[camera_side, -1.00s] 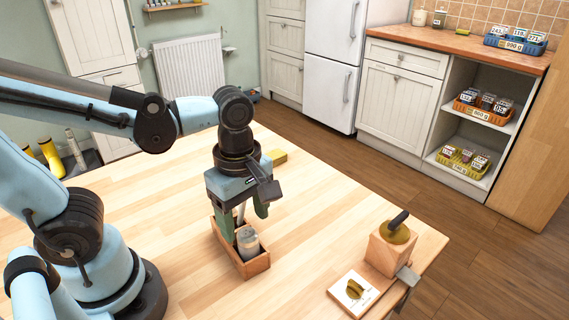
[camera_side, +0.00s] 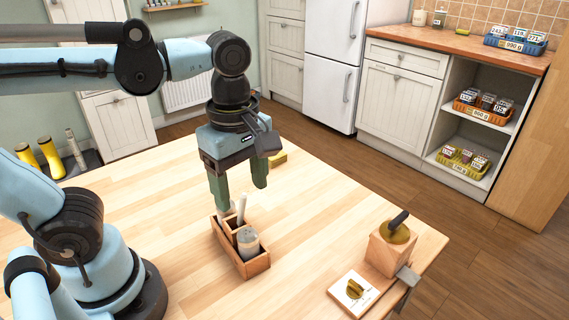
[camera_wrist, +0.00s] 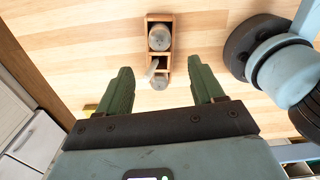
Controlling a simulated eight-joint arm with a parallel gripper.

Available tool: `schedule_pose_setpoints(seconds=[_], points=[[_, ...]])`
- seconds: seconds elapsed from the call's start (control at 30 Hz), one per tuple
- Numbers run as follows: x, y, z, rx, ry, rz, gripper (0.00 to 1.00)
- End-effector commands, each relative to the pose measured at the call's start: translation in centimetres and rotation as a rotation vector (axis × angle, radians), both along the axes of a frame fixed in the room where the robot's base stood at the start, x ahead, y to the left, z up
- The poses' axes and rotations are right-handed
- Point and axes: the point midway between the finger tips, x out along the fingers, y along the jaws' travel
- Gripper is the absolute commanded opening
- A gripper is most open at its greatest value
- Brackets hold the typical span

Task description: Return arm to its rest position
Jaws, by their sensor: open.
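My gripper (camera_side: 240,196) hangs above the wooden table (camera_side: 150,185), pointing down, with its green fingers spread apart and nothing between them. Below it a small wooden caddy (camera_side: 254,266) stands on the table. The caddy holds a grey-white cylinder (camera_side: 248,243) in its front compartment and a thin white stick (camera_side: 241,208) further back. In the wrist view the open fingers (camera_wrist: 164,88) sit on either side below the caddy (camera_wrist: 149,48), which shows two round grey tops and the stick. My gripper and the caddy are apart.
A wooden block (camera_side: 390,250) with a dark-handled piece on top is at the table's right corner, beside a white card (camera_side: 354,291). A yellow block (camera_side: 278,158) lies behind my gripper. Shelves with bins (camera_side: 483,107) stand beyond the table.

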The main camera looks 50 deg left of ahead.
Motion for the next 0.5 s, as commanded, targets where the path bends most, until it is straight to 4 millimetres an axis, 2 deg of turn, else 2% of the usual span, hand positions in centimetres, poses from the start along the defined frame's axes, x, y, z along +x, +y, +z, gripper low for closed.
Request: schedule_pose_setpoints(seconds=[0.17,0.5], points=[[0.4,0.0,-0.3,-0.027,-0.045,-0.098,0.67],[3.5,-0.1,-1.0,-0.051,-0.387,-0.705,0.67]])
